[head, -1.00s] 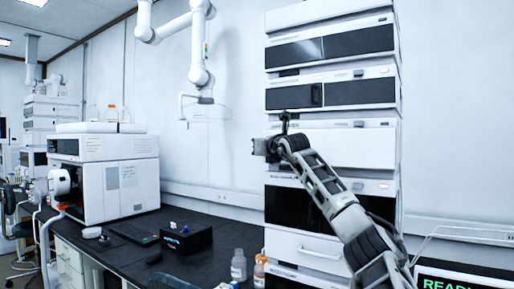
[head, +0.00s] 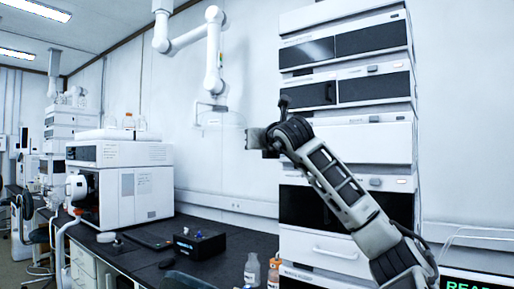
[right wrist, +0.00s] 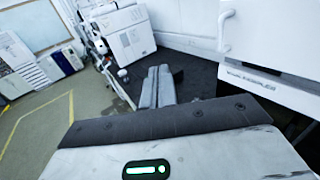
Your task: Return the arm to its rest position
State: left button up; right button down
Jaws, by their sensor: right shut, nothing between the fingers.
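My right arm (head: 340,185) comes in from the lower right and reaches up and left across the front of the instrument stack. Its right gripper (head: 250,138) is at the stack's left edge, above the bench. In the right wrist view the two grey fingers (right wrist: 159,70) lie together, shut with nothing between them. My left gripper is in neither view.
The tall chromatography stack (head: 347,143) stands close behind my right arm. The dark bench (head: 225,262) holds a white instrument (head: 145,190), a black box (head: 200,245) and small bottles (head: 252,270). A display (head: 470,283) is at lower right. Open floor (right wrist: 45,140) shows in the wrist view.

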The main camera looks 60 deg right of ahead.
jog(key=w+a+f+n+t+y, duration=0.2)
jog(key=w+a+f+n+y, duration=0.3)
jog(key=w+a+f+y, duration=0.7)
jog(key=w+a+f+g+y, duration=0.1)
jog(key=a+f+y, duration=0.3)
jog(key=a+f, duration=0.6)
jog(key=w+a+f+g+y, duration=0.1)
jog(key=a+f+y, duration=0.4)
jog(key=a+f, duration=0.6)
jog(key=s+a+f+m+g+h, duration=0.1)
jog(key=s+a+f+m+h, duration=0.1)
jog(key=s+a+f+m, duration=0.4)
jog(key=s+a+f+m+h, duration=0.2)
jog(key=s+a+f+m, duration=0.4)
jog(key=s+f+m, duration=0.4)
jog(key=s+a+f+m+g+h, duration=0.1)
jog(key=s+a+f+m, duration=0.5)
jog(key=f+m, duration=0.7)
jog(key=shift+s+f+m+g+h, duration=0.3)
jog(key=shift+s+f+m+h, duration=0.1)
jog(key=shift+s+m, duration=0.5)
